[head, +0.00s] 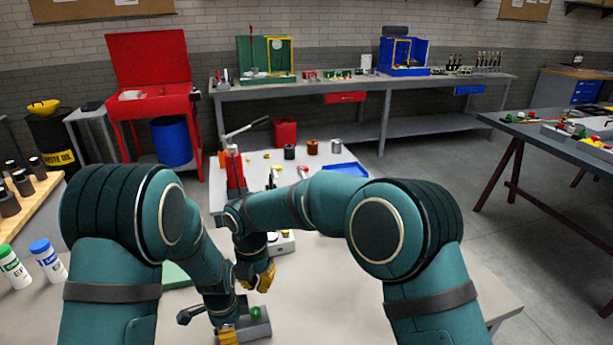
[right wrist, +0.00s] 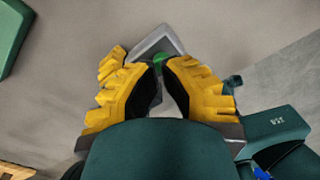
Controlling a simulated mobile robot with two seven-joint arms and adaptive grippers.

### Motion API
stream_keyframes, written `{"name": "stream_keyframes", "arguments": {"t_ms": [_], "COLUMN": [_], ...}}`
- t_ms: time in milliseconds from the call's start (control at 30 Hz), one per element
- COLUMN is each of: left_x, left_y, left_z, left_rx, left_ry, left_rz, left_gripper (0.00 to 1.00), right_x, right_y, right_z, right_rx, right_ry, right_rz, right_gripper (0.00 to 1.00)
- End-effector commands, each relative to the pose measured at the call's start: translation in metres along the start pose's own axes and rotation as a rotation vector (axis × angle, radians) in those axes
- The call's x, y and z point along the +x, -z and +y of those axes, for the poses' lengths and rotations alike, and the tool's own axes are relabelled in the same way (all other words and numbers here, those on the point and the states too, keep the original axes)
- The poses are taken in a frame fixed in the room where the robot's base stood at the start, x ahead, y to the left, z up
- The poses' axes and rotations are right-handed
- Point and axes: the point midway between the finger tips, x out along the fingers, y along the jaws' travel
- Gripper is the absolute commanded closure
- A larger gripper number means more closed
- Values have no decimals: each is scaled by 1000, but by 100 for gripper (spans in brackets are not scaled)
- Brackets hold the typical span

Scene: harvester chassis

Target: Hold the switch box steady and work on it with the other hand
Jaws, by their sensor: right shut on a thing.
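The grey switch box (head: 262,330) sits on the near table at the bottom of the head view. A green button (head: 256,312) shows on it. My right gripper (head: 263,287) points down above the box. In the right wrist view its yellow fingers with black pads are closed in towards the green button (right wrist: 160,62), and the grey box (right wrist: 158,38) shows behind them. The fingers hide most of what lies between them. My left gripper (head: 228,336) is low beside the left side of the box. Its fingertips are cut off or hidden, so its grip is unclear.
A small pale box with knobs (head: 281,242) stands just behind my right gripper. A green flat thing (head: 177,275) lies left of my left forearm. The near table (head: 400,285) is clear to the right. White bottles (head: 48,260) stand at left.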

Motion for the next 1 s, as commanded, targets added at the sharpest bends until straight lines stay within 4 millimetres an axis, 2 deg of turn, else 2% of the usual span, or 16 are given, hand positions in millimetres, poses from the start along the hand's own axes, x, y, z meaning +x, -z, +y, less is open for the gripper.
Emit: {"name": "stream_keyframes", "arguments": {"t_ms": [300,500,1000], "left_x": [1,1,1], "left_y": [0,0,0], "left_z": [1,1,0], "left_rx": [0,0,0], "left_ry": [-2,-2,-1], "left_rz": [0,0,0], "left_gripper": [80,80,80], "right_x": [39,55,61], "right_y": [0,0,0], "right_z": [-1,-1,0], "right_rx": [3,4,4], "right_ry": [2,0,0], "right_rz": [3,3,2], "right_gripper": [100,100,100]}}
